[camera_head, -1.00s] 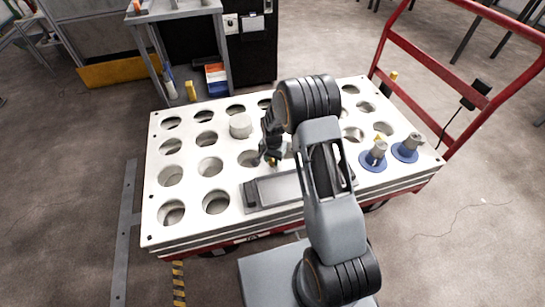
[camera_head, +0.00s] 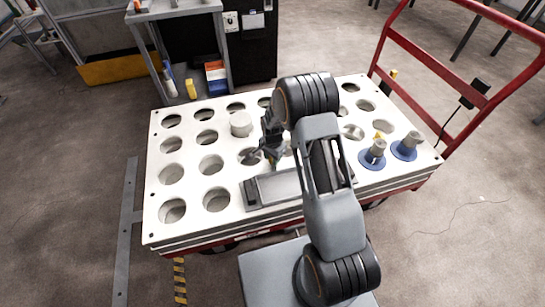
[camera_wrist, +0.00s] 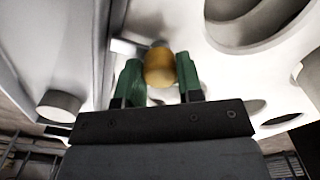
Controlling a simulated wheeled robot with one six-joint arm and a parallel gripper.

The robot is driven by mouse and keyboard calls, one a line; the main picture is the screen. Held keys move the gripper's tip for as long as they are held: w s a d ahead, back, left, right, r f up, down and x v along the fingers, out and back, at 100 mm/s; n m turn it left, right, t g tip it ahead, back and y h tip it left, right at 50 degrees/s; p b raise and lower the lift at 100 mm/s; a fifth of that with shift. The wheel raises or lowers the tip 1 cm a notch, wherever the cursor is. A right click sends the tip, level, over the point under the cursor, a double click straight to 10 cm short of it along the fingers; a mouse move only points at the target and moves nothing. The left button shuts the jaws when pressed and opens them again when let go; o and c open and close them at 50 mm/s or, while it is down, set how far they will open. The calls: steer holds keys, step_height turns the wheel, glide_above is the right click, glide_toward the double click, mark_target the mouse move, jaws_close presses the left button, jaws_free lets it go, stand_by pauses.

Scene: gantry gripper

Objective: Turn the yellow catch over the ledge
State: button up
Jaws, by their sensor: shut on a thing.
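The yellow catch (camera_wrist: 159,67) is a small rounded knob in the middle of the wrist view. My gripper (camera_wrist: 159,82) is shut on it, with one green fingertip on each side. A short metal piece (camera_wrist: 128,47) shows beside the catch; I cannot tell whether it belongs to the catch or the ledge. In the head view my gripper (camera_head: 272,160) is low over the white board, at the back edge of a grey rectangular fixture (camera_head: 277,187). There the catch is hidden by the gripper, and my arm covers the fixture's right part. The ledge cannot be clearly made out.
The white board (camera_head: 188,217) has rows of round holes and sits on a cart with a red handle (camera_head: 445,85). A white cylinder (camera_head: 241,124) stands left of my gripper. Two blue-based grey parts (camera_head: 373,155) stand at the right.

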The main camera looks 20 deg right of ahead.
steer(key=shift+a, duration=0.1)
steer(key=o, duration=0.9)
step_height(320, 180, up, 14)
steer(key=p, duration=0.4)
steer(key=shift+f, duration=0.1)
